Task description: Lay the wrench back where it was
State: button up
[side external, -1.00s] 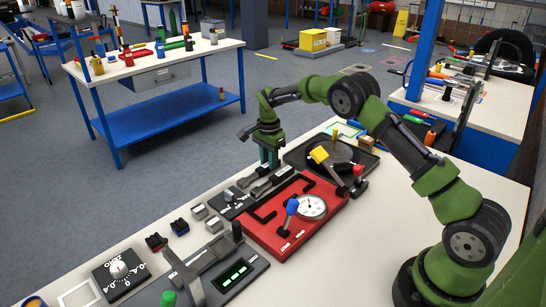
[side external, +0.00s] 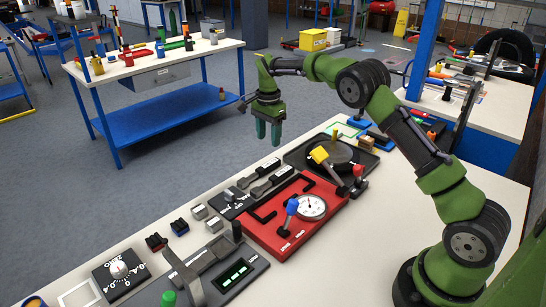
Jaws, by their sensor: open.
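My gripper (side external: 268,138) is raised above the back edge of the white worktable, with its fingers pointing down. It is open and empty. Below it, behind the red panel, lie dark grey elongated tools; the wrench (side external: 262,187) appears to be among them, flat on the table and apart from my gripper. At this size I cannot tell its outline clearly from the grey piece (side external: 282,174) next to it.
The red panel (side external: 265,232) carries a slotted track, a white dial and a blue-knobbed lever. A dark tray (side external: 300,155) with a round plate and yellow block stands to its right. Left are small blocks, a knob panel (side external: 122,276) and a grey device with a green display.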

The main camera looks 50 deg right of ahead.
jog(key=s+a+r+n+t+y, duration=0.1)
jog(key=s+a+r+n+t, duration=0.2)
jog(key=s+r, duration=0.5)
jog(key=s+a+r+n+t, duration=0.1)
jog(key=s+a+r+n, duration=0.3)
jog(key=s+r, duration=0.45)
jog(key=s+a+f+n+t, duration=0.1)
jog(key=s+a+n, duration=0.1)
jog(key=s, duration=0.6)
jog(key=s+a+f+n+t+y, duration=0.1)
jog(key=s+a+n+t, duration=0.1)
jog(key=s+n, duration=0.3)
jog(key=s+a, duration=0.1)
jog(key=s, duration=0.2)
jog(key=shift+a+f, duration=0.15)
jog(key=shift+f, duration=0.05)
